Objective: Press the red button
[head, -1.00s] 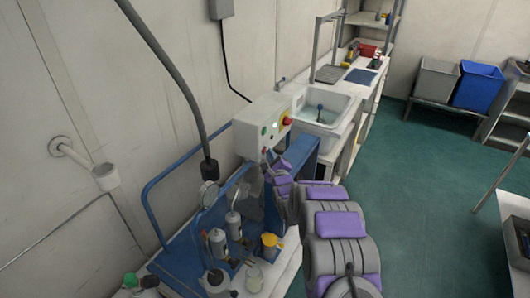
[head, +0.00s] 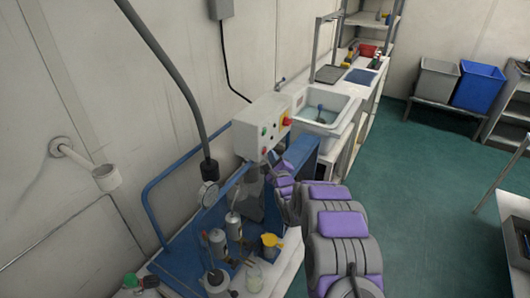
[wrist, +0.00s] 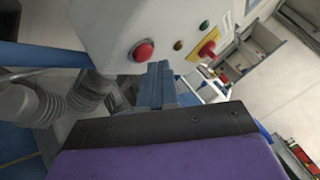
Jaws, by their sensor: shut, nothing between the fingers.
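The red button (wrist: 144,52) is a round red cap in a dark ring, low on the white control box (wrist: 105,25) in the wrist view. It also shows small in the head view (head: 265,151), on the front of the box (head: 252,130). My gripper (wrist: 160,68) is shut and empty, its blue-grey fingertips just right of and below the button in the wrist view. A narrow gap shows between tips and button there; depth is hard to judge. In the head view the fingers are mostly hidden by my arm.
A red knob on a yellow plate (wrist: 208,48), a green button (wrist: 204,25) and a small brownish lamp (wrist: 178,45) share the panel. A sink (head: 325,108) stands beyond; green floor is open at right.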

